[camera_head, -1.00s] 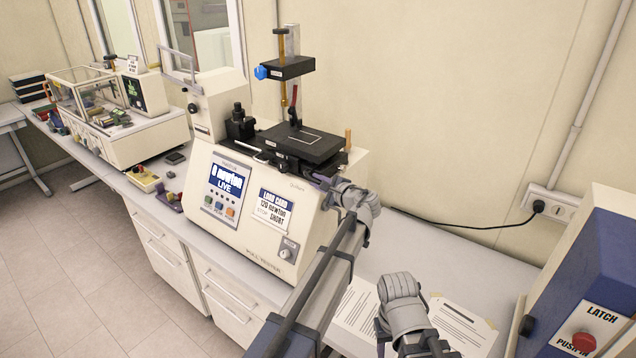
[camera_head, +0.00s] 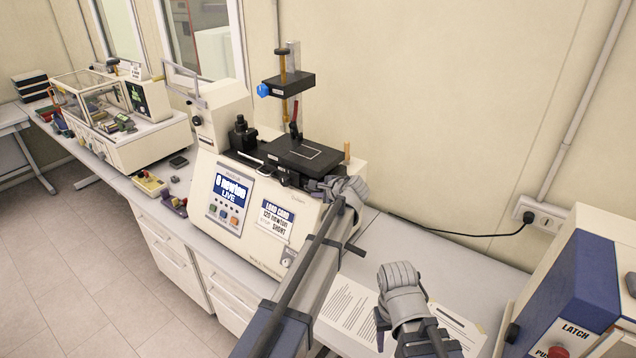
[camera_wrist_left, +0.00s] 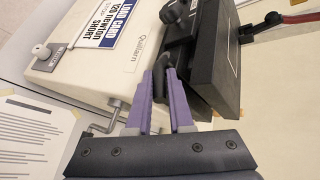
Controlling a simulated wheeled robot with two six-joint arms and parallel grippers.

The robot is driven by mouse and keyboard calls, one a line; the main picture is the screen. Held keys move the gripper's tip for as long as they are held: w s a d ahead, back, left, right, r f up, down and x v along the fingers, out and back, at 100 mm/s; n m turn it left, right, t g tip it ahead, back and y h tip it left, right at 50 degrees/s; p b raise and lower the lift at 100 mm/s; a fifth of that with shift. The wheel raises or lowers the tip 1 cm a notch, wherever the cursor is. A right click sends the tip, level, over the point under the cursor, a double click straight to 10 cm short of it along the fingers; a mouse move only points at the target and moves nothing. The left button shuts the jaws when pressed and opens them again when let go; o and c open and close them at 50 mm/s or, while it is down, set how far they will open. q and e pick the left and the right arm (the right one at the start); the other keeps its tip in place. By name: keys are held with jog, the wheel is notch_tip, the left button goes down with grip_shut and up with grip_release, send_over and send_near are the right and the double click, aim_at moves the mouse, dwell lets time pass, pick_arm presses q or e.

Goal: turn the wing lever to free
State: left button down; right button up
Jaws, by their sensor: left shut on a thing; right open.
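The wing lever (camera_wrist_left: 166,77) is a small dark piece at the side of the black stage of the pull tester, best seen in the left wrist view. My left gripper (camera_wrist_left: 164,82) has its purple fingers shut on it. In the head view my left gripper (camera_head: 314,186) reaches the tester's right side, and its grey wrist hides the lever. The pull tester (camera_head: 262,250) is cream, with a screen that reads "0 newton LIVE". My right gripper (camera_head: 402,292) is open above the bench, apart from the tester; its fingers are hard to make out.
Printed sheets (camera_head: 350,305) lie on the bench under the arms. A blue and cream latch box (camera_head: 575,275) stands at the right. A clear-covered machine (camera_head: 110,105) and small items stand to the left. A cable (camera_head: 450,230) runs along the wall to a socket.

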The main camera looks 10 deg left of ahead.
pick_arm(q)
jog(key=shift+s+a+r+g+h+p, duration=0.1)
jog(key=shift+a+r+g+h+p, duration=0.1)
jog(key=shift+r+g+h+p, duration=0.3)
jog(key=shift+f+p, duration=0.25)
jog(key=shift+p, duration=0.05)
pick_arm(e)
notch_tip(320, 180, up, 3)
jog(key=shift+f, duration=0.2)
pick_arm(q)
jog(key=c, duration=1.1)
grip_release()
jog(key=shift+s+d+r, duration=0.1)
jog(key=shift+d+r, duration=0.05)
jog(key=s+d, duration=0.8)
jog(key=s, duration=0.1)
jog(key=shift+d+r+p, duration=0.15)
jog(key=shift+d+p, duration=0.15)
jog(key=shift+d, duration=0.05)
pick_arm(e)
jog(key=shift+r, duration=0.3)
